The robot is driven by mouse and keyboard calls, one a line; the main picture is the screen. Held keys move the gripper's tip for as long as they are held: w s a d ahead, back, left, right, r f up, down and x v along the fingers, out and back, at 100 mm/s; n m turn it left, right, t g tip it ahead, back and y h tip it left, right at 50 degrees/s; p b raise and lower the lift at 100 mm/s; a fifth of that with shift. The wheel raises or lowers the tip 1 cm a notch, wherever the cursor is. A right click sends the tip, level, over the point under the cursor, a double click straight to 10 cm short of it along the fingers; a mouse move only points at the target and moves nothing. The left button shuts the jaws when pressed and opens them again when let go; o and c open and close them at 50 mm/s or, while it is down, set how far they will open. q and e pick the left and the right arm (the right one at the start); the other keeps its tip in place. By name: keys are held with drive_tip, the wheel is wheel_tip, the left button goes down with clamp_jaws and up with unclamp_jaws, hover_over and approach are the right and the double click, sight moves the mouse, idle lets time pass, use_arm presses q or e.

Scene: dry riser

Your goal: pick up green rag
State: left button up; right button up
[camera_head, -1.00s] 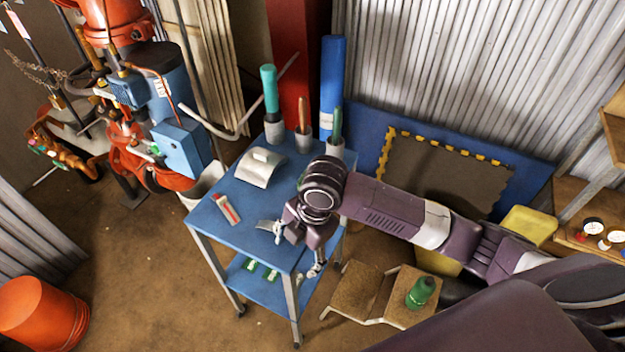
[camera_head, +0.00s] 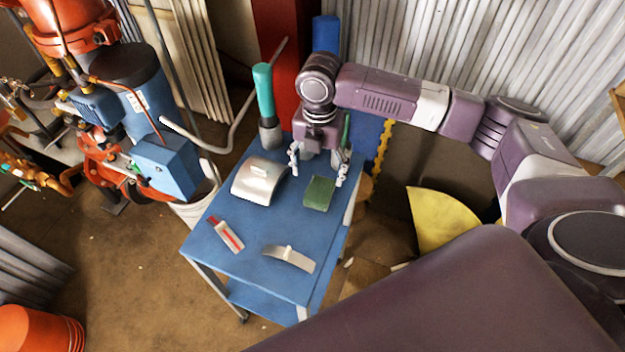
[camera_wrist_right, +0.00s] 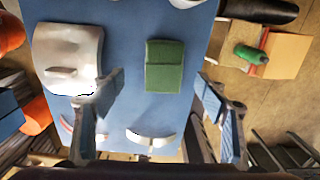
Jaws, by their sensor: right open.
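The green rag (camera_head: 319,193) is a small folded rectangle lying flat on the blue top of the cart (camera_head: 213,247), near its right edge. It also shows in the right wrist view (camera_wrist_right: 164,66). My right gripper (camera_head: 318,178) is open and empty above the cart, with its fingers apart on either side of the rag as seen from the head. In the right wrist view the rag shows beyond and between the open fingers (camera_wrist_right: 160,125), with a gap to them. My left gripper is not in view.
A pale curved-topped object (camera_head: 257,183) lies left of the rag. A red and white tube (camera_head: 226,235) and a curved pale piece (camera_head: 288,259) lie toward the front. A tall teal-handled item (camera_head: 264,95) stands in a holder at the back.

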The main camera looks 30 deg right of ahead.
sight(320, 189)
drive_tip(key=shift+s+f, duration=0.65)
drive_tip(key=shift+f, duration=0.1)
wheel_tip(320, 189, down, 2)
drive_tip(key=shift+d+f+p, duration=0.1)
drive_tip(key=shift+f+p, duration=0.1)
drive_tip(key=shift+p, duration=0.5)
drive_tip(key=shift+w+f, duration=0.15)
drive_tip(key=shift+f, duration=0.45)
drive_tip(key=shift+w+f, duration=0.15)
drive_tip(key=shift+f, duration=0.65)
drive_tip(key=c, duration=1.2)
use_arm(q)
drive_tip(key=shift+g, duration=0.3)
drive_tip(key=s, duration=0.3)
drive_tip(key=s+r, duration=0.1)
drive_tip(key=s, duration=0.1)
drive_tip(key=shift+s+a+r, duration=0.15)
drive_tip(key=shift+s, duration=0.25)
